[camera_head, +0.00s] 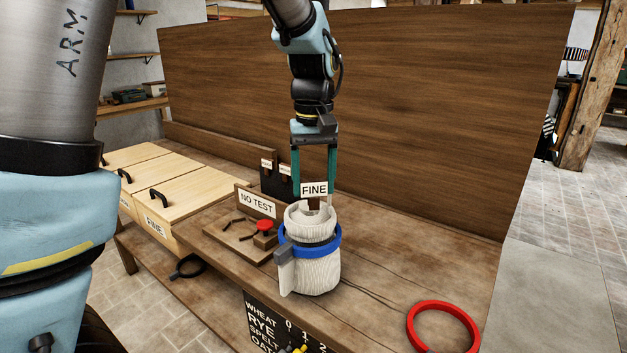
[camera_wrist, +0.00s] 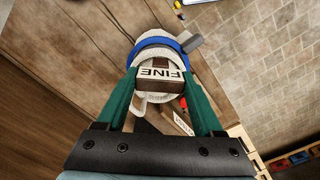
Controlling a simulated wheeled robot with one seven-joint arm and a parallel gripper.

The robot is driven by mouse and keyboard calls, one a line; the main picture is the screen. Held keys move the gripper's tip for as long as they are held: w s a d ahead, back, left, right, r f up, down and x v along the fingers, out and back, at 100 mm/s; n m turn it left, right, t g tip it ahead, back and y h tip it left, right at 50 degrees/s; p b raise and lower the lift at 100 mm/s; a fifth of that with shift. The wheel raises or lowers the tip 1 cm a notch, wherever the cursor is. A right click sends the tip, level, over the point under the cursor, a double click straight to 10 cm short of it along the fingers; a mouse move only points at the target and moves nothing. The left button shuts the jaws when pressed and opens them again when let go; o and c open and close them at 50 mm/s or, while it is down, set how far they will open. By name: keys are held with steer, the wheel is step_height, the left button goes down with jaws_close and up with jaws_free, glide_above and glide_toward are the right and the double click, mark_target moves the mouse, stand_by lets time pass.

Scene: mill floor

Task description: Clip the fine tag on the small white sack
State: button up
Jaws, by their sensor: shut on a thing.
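The small white sack (camera_head: 317,273) stands upright on the wooden bench, with a blue band (camera_head: 331,246) around its upper part and a grey piece on the band's left side. My gripper (camera_head: 314,198) points down over the sack and is shut on the tag's brown block, which shows between the green fingers in the wrist view (camera_wrist: 169,107). The FINE lettering also shows there. Whether the tag touches the sack's rim I cannot tell.
A red ring (camera_head: 442,326) lies at the front right. Wooden bins (camera_head: 182,188) line the left. A tall wooden panel (camera_head: 420,110) rises behind.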

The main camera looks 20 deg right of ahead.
mark_target(314, 196)
steer(key=shift+f+b, duration=1.25)
steer(key=shift+f, duration=0.35)
steer(key=shift+s+r+p, duration=0.1)
steer(key=shift+p, duration=0.4)
steer(key=shift+f, duration=0.2)
stand_by(0.5)
steer(key=shift+f+b, duration=1.05)
steer(key=shift+f, duration=0.7)
steer(key=o, duration=1.3)
steer(key=shift+o, duration=0.2)
steer(key=shift+r, duration=0.1)
